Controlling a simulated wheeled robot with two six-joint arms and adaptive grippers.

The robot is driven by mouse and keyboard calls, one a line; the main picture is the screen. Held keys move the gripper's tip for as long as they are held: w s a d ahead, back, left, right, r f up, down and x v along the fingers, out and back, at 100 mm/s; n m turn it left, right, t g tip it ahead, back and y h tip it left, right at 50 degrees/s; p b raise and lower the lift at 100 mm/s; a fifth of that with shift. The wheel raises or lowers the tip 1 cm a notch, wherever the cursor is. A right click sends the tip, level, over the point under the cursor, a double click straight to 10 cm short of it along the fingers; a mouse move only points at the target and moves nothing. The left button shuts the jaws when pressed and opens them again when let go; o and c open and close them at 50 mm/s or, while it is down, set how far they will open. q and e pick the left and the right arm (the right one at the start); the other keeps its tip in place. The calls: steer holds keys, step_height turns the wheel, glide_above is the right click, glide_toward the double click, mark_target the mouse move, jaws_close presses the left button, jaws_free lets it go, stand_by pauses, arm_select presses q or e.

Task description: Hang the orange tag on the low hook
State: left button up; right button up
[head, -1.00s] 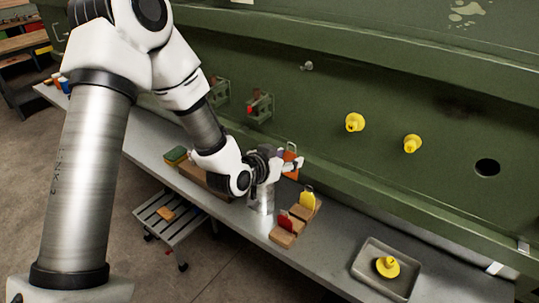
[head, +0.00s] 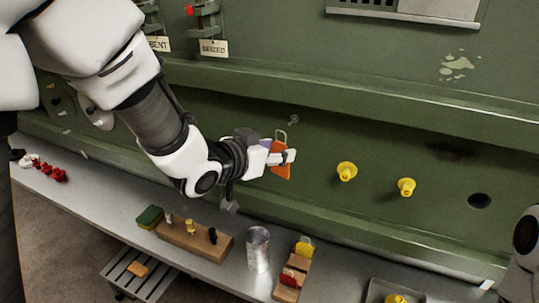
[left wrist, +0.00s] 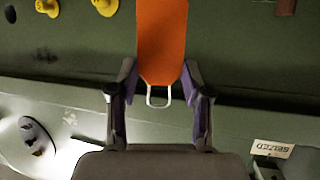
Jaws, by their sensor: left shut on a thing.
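The orange tag (head: 281,171) is held upright by my left gripper (head: 284,157), with its wire loop at the top. In the left wrist view, the tag (left wrist: 162,42) stands out between the purple-lined fingers (left wrist: 160,100), and its loop shows at its near end. A small grey hook (head: 293,120) sticks out of the green panel, just above and right of the loop in the head view. The loop looks apart from it; depth between them is hard to judge. My right gripper is out of view.

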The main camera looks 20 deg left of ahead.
arm_select(q)
steer(key=shift+w+a+f, duration=0.15)
steer(key=shift+w+a, duration=0.2)
steer(key=shift+w, duration=0.25)
steer(key=shift+w+a+f, duration=0.1)
steer(key=shift+w+a, duration=0.2)
steer(key=shift+w, duration=0.3)
steer(key=w, duration=0.4)
steer(key=w+d+f, duration=0.1)
steer(key=w, duration=0.1)
steer(key=shift+w+a+f, duration=0.15)
steer(key=shift+w+f, duration=0.15)
steer(key=shift+w, duration=0.05)
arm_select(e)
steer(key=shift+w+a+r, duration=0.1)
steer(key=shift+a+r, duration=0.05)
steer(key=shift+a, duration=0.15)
arm_select(q)
steer(key=o, duration=0.9)
